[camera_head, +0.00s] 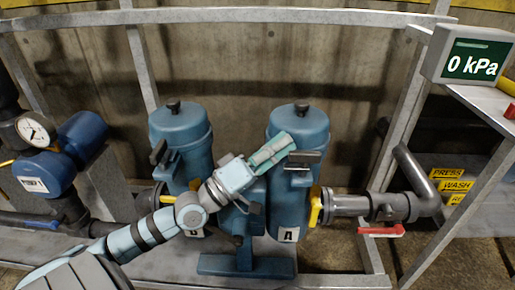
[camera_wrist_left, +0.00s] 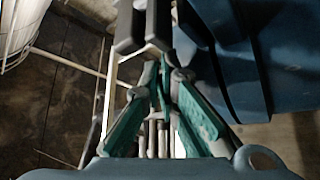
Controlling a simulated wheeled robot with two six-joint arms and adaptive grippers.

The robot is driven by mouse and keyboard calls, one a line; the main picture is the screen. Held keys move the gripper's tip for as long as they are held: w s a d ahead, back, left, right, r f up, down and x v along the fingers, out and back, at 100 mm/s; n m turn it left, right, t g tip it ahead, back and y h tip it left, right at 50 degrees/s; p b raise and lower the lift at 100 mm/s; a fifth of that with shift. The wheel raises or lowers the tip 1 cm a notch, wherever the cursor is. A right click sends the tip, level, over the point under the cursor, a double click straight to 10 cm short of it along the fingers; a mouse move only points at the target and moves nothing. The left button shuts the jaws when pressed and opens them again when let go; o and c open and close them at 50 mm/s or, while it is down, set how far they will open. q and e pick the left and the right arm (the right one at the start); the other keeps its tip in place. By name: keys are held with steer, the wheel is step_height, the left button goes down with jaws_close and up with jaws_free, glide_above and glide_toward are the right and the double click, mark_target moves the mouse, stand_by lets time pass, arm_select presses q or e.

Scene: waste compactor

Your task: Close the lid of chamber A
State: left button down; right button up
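Chamber A (camera_head: 290,203) is the right-hand blue cylinder, marked with a white "A" label. Its domed lid (camera_head: 300,120) with a black knob sits on top and looks seated. A dark grey handle (camera_head: 305,157) sticks out at the front below the lid. My left gripper (camera_head: 287,141) lies across the front of chamber A, its tips just above and left of the handle. In the left wrist view the teal fingers (camera_wrist_left: 160,70) converge at their tips, with nothing visible between them. Dark grey blocks (camera_wrist_left: 145,28) show just beyond the tips. My right gripper is not in view.
A second blue chamber (camera_head: 180,130) stands left of chamber A. A yellow valve handle (camera_head: 314,206) and grey pipe with a red lever (camera_head: 381,230) are at right. A gauge (camera_head: 33,130) stands left. The display (camera_head: 470,62) reads 0 kPa. Metal rails frame the station.

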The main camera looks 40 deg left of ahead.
arm_select(q)
step_height(320, 180, up, 4)
steer(key=p, duration=0.4)
steer(key=shift+d+r, duration=0.1)
steer(key=shift+r, duration=0.15)
steer(key=s+a+f+b, duration=0.1)
steer(key=s+a+f, duration=0.3)
steer(key=a+f, duration=0.2)
steer(key=shift+s+a+f+b, duration=0.25)
steer(key=shift+a+f+b, duration=0.1)
steer(key=shift+f, duration=0.2)
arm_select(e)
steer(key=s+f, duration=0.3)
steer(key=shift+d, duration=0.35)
